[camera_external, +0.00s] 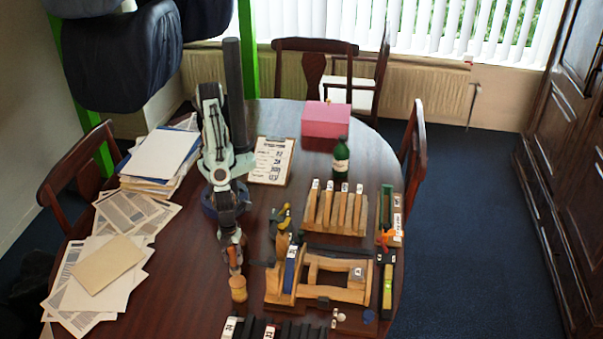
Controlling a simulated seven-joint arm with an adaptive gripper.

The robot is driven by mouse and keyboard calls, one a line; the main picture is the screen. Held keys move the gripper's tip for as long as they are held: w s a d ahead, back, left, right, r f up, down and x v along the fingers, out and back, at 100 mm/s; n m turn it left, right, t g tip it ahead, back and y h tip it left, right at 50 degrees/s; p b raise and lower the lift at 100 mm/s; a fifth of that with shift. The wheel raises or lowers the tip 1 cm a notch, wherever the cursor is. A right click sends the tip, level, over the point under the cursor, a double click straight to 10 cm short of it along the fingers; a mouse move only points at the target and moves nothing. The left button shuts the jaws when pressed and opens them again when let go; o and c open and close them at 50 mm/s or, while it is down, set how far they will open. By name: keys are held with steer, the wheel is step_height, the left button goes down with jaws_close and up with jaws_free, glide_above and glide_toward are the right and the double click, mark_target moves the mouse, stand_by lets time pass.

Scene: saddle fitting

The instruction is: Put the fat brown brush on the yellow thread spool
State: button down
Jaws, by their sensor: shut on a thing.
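My gripper (235,266) points down over the front middle of the table, left of the wooden frame. It is shut on what looks like the fat brown brush (238,286), a stubby orange-brown thing directly under the fingers. The fingers hide its top, and I cannot tell whether its lower end touches the table or something else. I cannot pick out the yellow thread spool for sure. A small yellow thing (283,224) lies to the right of my gripper, too small to identify.
A wooden frame (325,293) and a slotted wooden rack (337,213) stand at right. A green bottle (341,158), a pink box (326,120) and a clipboard (271,161) are behind. Dark blocks (290,329) stand at the front edge. Papers (105,265) cover the left; bare table lies between.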

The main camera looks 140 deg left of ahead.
mark_target(236, 262)
steer(key=shift+w+f, duration=0.15)
steer(key=shift+f, duration=1.5)
steer(key=shift+f, duration=0.15)
steer(key=c, duration=0.9)
jaws_free()
